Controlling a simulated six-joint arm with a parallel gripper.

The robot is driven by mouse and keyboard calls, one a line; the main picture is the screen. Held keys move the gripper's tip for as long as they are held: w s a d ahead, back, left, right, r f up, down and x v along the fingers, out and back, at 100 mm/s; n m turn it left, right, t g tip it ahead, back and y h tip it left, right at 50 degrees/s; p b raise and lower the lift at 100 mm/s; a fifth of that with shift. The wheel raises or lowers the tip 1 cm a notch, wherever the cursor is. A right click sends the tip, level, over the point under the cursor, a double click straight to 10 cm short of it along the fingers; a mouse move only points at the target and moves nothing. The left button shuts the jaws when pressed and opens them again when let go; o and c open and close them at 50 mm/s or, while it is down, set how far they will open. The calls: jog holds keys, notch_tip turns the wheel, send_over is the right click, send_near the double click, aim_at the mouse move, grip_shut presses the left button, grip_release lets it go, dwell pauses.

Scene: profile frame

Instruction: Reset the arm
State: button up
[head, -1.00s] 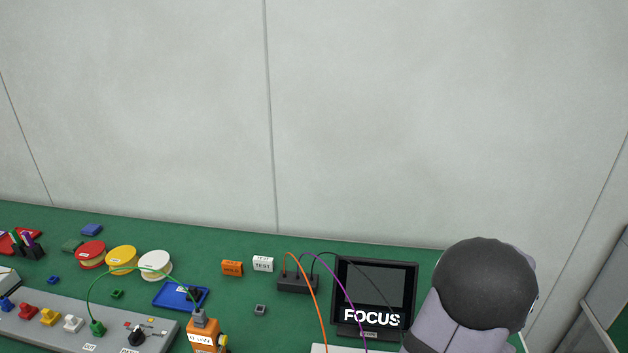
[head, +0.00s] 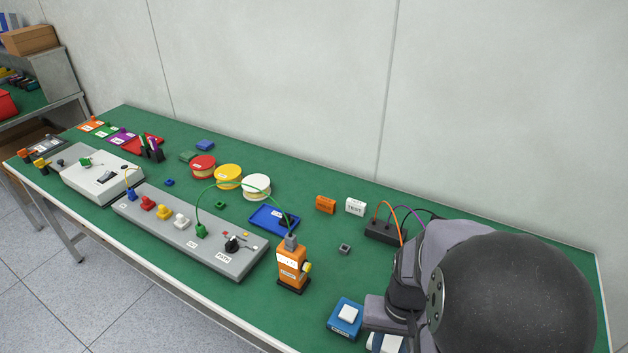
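My arm (head: 515,300) fills the lower right of the head view, with a large dark round joint and lilac-grey links. A dark wrist joint with a lilac block (head: 378,312) reaches left, beside a blue box with a white button (head: 347,314). I cannot make out any gripper fingers. The arm hides the right part of the bench.
The green bench (head: 310,185) runs along a grey wall. A grey panel with coloured plugs (head: 190,235), an orange tester (head: 292,265) with a green cable, a blue tray (head: 268,222), several round spools and a black socket block (head: 382,231) stand left of my arm.

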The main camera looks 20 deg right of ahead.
jog(key=w+a+r+n, duration=0.2)
jog(key=w+a+n, duration=0.2)
jog(key=a, duration=0.5)
jog(key=shift+a+n+t, duration=0.2)
jog(key=shift+n+t, duration=0.2)
jog(key=shift+n, duration=0.4)
